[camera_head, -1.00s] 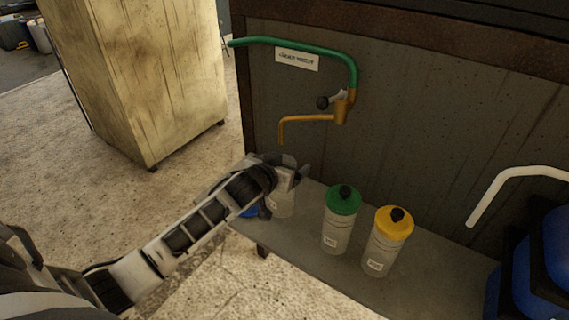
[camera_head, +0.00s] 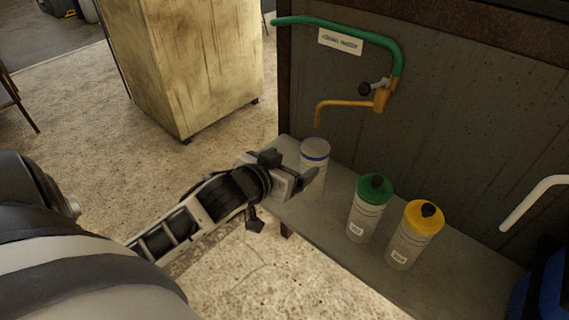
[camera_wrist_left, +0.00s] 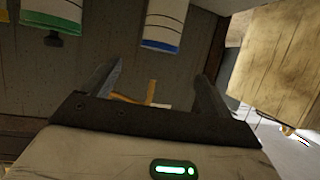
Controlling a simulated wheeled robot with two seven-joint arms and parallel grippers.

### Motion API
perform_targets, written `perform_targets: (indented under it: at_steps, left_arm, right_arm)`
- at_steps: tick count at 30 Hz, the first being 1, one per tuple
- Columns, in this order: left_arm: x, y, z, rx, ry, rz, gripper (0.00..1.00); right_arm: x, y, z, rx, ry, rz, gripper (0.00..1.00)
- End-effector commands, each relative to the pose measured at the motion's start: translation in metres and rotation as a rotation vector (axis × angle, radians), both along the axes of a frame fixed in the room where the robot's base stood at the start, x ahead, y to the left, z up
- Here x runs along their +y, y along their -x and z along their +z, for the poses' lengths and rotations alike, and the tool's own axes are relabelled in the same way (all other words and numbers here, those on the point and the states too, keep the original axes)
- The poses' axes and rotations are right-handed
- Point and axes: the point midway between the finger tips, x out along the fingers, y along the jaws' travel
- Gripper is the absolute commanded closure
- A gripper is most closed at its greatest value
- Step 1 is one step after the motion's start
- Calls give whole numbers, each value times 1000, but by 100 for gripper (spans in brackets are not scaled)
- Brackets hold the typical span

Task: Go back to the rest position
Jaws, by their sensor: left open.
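My left gripper (camera_head: 302,182) is in the head view, in front of and slightly below the grey-white bottle with a blue band (camera_head: 314,160). That bottle stands upright on the shelf under the orange spout; the gripper hides part of its lower side. In the left wrist view the jaws (camera_wrist_left: 160,78) are spread with nothing between them. The blue-banded bottle (camera_wrist_left: 164,22) shows upside down beyond the jaws, apart from them. My right gripper is not in view.
A green-capped bottle (camera_head: 370,210) and a yellow-capped bottle (camera_head: 415,235) stand on the grey shelf (camera_head: 340,252). A green pipe (camera_head: 345,25) with an orange spout (camera_head: 345,103) hangs above. A white pipe (camera_head: 530,200) is at right. A wooden cabinet (camera_head: 190,65) stands behind left; floor there is free.

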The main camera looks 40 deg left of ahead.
Motion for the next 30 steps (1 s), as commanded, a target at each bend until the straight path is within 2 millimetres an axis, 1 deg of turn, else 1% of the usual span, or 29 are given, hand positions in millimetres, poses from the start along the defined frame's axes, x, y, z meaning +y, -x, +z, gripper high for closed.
perform_targets:
  at_steps: [1, 3, 10, 12, 14, 17, 18, 20, 21, 24, 27, 30]
  left_arm:
    - [0, 6, 2, 1, 0, 0, 15]
    - [-1, 10, 4, 0, 0, 0, 15]
    - [-1, 14, 6, 0, 0, 0, 15]
    - [-3, 15, 1, 8, 0, -4, 15]
    - [-9, 20, -11, 30, 1, -21, 15]
    - [-32, 38, -48, 93, 3, -77, 15]
    - [-44, 48, -66, 122, 5, -106, 15]
    - [-64, 66, -92, 161, 5, -153, 15]
    - [-77, 77, -106, 183, 7, -183, 15]
    - [-108, 104, -134, 222, 13, -245, 15]
    - [-129, 123, -150, 242, 15, -287, 15]
    - [-138, 132, -156, 249, 16, -305, 15]
  right_arm:
    - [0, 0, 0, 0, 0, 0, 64]
    - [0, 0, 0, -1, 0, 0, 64]
    - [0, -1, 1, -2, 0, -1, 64]
    - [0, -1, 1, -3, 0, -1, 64]
    - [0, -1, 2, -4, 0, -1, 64]
    - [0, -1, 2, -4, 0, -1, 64]
    - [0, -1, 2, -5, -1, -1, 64]
    - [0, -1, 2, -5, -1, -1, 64]
    - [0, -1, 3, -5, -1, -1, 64]
    - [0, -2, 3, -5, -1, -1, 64]
    - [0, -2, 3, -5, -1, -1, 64]
    - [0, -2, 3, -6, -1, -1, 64]
